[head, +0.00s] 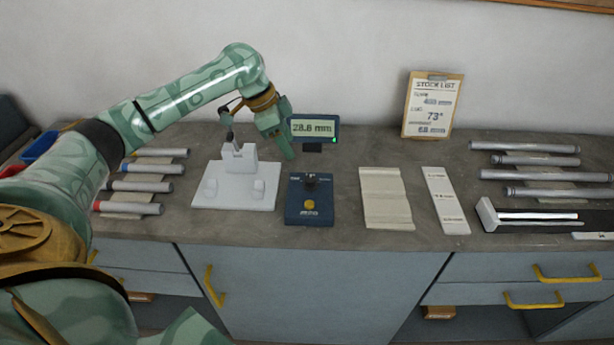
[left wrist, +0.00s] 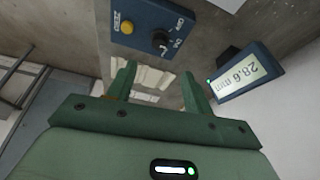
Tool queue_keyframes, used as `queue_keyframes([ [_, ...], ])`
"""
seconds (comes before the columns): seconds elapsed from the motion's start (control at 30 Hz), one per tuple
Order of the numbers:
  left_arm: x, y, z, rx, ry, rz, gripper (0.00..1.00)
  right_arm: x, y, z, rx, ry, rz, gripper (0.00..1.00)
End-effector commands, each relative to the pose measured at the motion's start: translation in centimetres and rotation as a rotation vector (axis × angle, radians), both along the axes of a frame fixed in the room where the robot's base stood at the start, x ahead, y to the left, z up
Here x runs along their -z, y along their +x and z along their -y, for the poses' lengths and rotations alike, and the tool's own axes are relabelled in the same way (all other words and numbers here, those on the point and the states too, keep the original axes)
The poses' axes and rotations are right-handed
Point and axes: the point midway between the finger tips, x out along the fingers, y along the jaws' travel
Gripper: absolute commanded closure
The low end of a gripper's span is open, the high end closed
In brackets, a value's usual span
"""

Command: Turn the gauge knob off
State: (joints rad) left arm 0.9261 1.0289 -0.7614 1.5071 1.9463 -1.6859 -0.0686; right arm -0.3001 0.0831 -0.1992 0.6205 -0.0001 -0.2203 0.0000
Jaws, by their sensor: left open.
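The gauge is a dark blue box (head: 310,213) on the counter, with a black knob (head: 310,181) on top and a yellow button (head: 309,204) in front. Its display (head: 314,128) reads 28.6 mm with a green light lit. In the left wrist view the knob (left wrist: 160,38) shows near the top, beside small white lettering. My left gripper (head: 290,157) is above and behind the gauge box, by the display's left side. In the left wrist view its two fingers (left wrist: 158,88) are apart with nothing held. My right gripper is not in view.
A white fixture (head: 263,194) stands left of the gauge. A cream cloth-like pad (head: 385,198) and a white printed strip (head: 445,200) lie to the right. Metal tubes lie at both sides. A stock list clipboard (head: 433,104) leans on the wall.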

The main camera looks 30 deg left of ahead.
Motion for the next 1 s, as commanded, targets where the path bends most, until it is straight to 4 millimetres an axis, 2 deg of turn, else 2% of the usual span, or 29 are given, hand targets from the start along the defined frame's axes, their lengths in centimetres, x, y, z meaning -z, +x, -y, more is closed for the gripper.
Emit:
queue_keyframes([
  [0.03,1.8,0.3,0.6,0.002,-0.003,-0.004,0.49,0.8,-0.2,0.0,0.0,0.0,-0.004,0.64],
  [0.1,3.6,0.8,1.1,0.001,-0.004,-0.005,0.49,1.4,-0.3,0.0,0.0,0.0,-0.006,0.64],
  [0.3,8.0,1.9,2.6,0.002,-0.001,-0.003,0.49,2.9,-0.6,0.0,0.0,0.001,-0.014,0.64],
  [0.4,9.6,2.3,3.1,0.002,-0.001,-0.002,0.49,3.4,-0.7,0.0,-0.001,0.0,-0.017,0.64],
  [0.6,11.2,2.8,3.6,0.001,0.0,0.0,0.49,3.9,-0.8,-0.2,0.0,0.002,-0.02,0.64],
  [0.9,11.3,2.9,3.7,0.001,0.001,0.001,0.49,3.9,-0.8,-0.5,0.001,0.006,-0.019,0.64],
  [0.93,11.3,2.9,3.7,0.001,0.001,0.001,0.54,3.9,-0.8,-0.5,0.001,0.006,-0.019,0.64],
  [1.0,11.3,2.9,3.7,0.001,0.001,0.001,0.74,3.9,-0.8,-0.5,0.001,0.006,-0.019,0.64],
])
